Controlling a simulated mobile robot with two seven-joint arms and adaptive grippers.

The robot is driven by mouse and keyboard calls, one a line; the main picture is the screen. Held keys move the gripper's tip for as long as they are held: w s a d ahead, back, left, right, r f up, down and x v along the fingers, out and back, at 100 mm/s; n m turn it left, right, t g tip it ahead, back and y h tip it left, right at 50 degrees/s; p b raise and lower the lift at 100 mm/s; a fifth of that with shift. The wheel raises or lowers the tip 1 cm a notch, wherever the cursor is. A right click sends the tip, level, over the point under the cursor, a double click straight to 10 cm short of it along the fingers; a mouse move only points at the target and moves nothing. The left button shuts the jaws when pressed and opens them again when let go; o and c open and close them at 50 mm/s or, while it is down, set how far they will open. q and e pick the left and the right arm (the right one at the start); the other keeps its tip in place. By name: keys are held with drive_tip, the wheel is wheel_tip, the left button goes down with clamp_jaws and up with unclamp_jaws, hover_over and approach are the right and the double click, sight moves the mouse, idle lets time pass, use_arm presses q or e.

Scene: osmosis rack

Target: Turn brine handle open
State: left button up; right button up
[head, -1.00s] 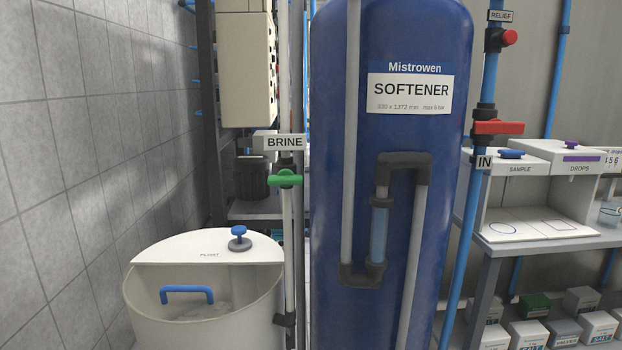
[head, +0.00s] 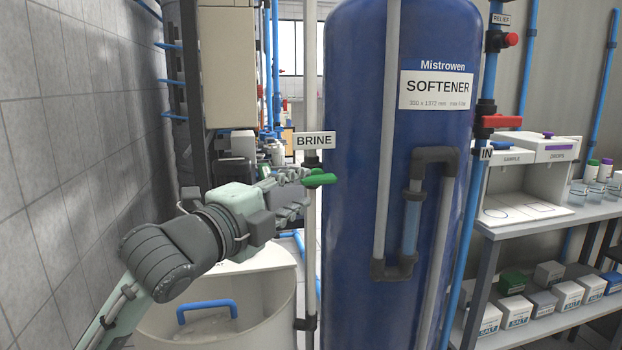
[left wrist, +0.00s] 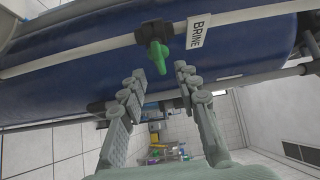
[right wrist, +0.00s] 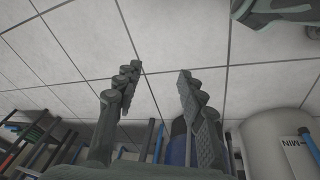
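The green brine handle (head: 321,178) sits on a grey vertical pipe, under the white BRINE label (head: 315,141). It lies crosswise to the pipe in the head view. My left gripper (head: 290,186) is just left of the handle, its fingers pointing toward it. In the left wrist view the handle (left wrist: 158,56) is ahead of the open fingers (left wrist: 157,80), between their lines, and nothing is held. Whether a finger touches the handle I cannot tell.
The blue softener tank (head: 350,230) stands right behind the pipe. An open cream brine tub (head: 260,310) with a blue handle (head: 207,308) is below my left arm. A tiled wall (head: 70,130) bounds the left. A red-handled valve (head: 502,121) and a shelf (head: 545,222) are at right.

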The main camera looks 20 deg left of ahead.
sight(313, 182)
use_arm(q)
drive_tip(key=w, duration=0.3)
drive_tip(key=w+d, duration=0.1)
drive_tip(key=w, duration=0.3)
drive_tip(key=shift+d+p, duration=0.2)
drive_tip(key=shift+p, duration=0.2)
use_arm(e)
drive_tip(key=shift+g, duration=0.3)
drive_tip(key=s+f, duration=0.1)
drive_tip(key=f, duration=0.1)
drive_tip(key=s+d+f, duration=0.1)
drive_tip(key=f, duration=0.1)
drive_tip(key=shift+s+d, duration=0.1)
drive_tip(key=shift+s, duration=0.3)
use_arm(q)
drive_tip(key=shift+c, duration=0.5)
clamp_jaws()
